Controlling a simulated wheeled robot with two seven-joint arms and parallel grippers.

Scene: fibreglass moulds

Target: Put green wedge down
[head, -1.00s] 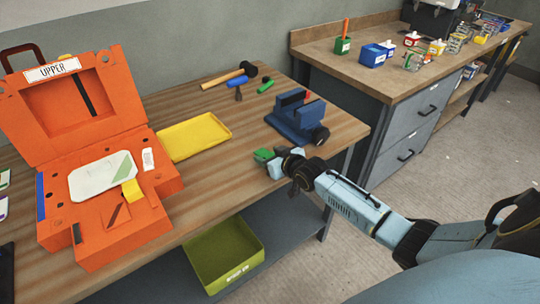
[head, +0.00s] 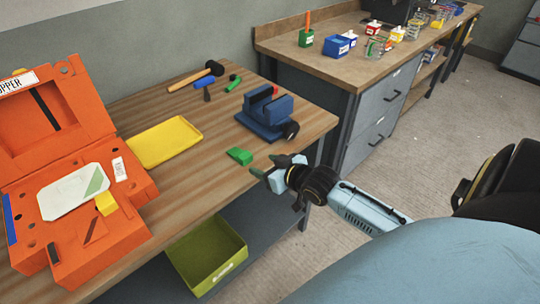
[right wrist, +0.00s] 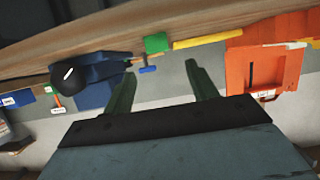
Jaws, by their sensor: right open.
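The green wedge (head: 240,156) lies on the wooden table (head: 205,178), between the yellow tray and the front edge, in front of the blue vise. It also shows in the right wrist view (right wrist: 157,43), beyond the fingertips. My right gripper (head: 270,167) is open and empty at the table's front edge, to the right of the wedge and apart from it. Its two fingers (right wrist: 160,80) stand apart in the right wrist view with nothing between them. My left gripper is not in view.
A blue vise (head: 268,115) stands behind the wedge. A yellow tray (head: 165,142) and an open orange mould (head: 125,225) are to the left. A hammer (head: 195,76) and small tools lie at the back. A green bin (head: 207,255) sits on the shelf below.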

